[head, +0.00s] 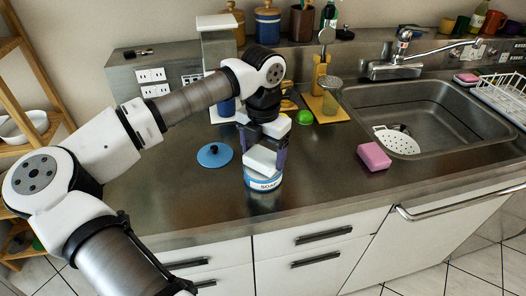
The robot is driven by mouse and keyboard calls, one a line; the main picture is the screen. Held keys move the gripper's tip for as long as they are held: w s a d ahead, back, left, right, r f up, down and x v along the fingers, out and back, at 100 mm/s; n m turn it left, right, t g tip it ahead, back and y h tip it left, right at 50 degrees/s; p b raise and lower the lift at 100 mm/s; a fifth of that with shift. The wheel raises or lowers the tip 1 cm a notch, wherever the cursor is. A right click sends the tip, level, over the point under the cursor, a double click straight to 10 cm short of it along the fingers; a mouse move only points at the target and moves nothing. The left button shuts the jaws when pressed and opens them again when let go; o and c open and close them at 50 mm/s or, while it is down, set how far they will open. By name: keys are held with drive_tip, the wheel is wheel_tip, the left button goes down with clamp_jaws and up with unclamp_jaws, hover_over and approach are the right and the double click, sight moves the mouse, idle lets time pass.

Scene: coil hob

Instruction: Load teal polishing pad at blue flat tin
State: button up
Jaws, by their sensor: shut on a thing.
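My gripper (262,153) is shut on a white block (262,161), with its dark fingers at either side of it. The block is tilted and sits at the mouth of a round blue-and-white tin (263,184) marked SOAP, near the counter's front. I cannot tell whether the block touches the rim or is partly inside. A flat round blue lid (214,155) with a dark knob lies on the counter left of the tin. I cannot make out a teal polishing pad. The tin's inside is hidden by the block and gripper.
A pink block (374,157) lies to the right, before the sink (440,115). A green rounded thing (306,117) and a yellow stand (330,108) are behind the gripper. The front counter between tin and pink block is clear.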

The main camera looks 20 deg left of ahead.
sight(263, 155)
drive_tip(key=shift+r+p, duration=1.3)
drive_tip(key=shift+r, duration=1.85)
